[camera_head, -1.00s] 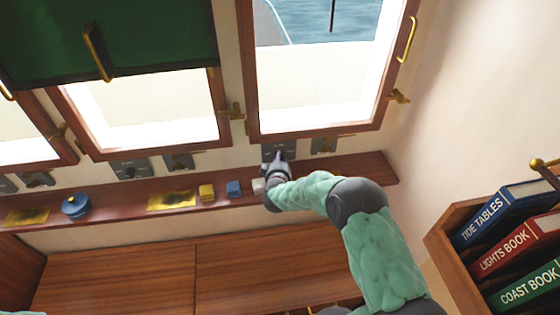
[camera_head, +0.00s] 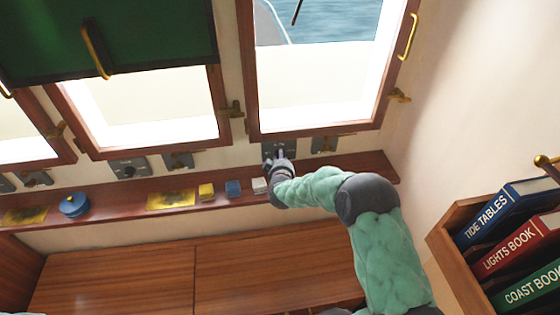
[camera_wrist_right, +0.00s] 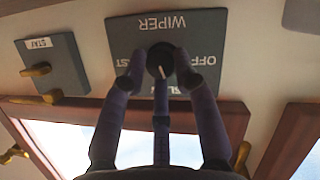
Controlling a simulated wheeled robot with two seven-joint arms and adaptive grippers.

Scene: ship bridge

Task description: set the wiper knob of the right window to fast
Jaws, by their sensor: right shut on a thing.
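The right window's wiper panel (camera_head: 268,147) is a dark plate below that window. In the right wrist view the panel (camera_wrist_right: 205,32) appears upside down, reading WIPER and OFF, with the other labels partly covered. Its round black knob (camera_wrist_right: 160,58) sits between the fingertips of my right gripper (camera_wrist_right: 157,76), which is shut on it. A pale line runs down from the knob in that view, toward the partly hidden SLOW label. In the head view my right gripper (camera_head: 279,158) reaches the panel and hides the knob. My left gripper is not in view.
A ledge (camera_head: 330,172) below the windows carries a white block (camera_head: 259,186), a blue block (camera_head: 233,188), a yellow block (camera_head: 206,191) and a blue round pot (camera_head: 74,205). A STAY plate (camera_wrist_right: 52,62) adjoins the wiper panel. A bookcase (camera_head: 452,240) stands at right.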

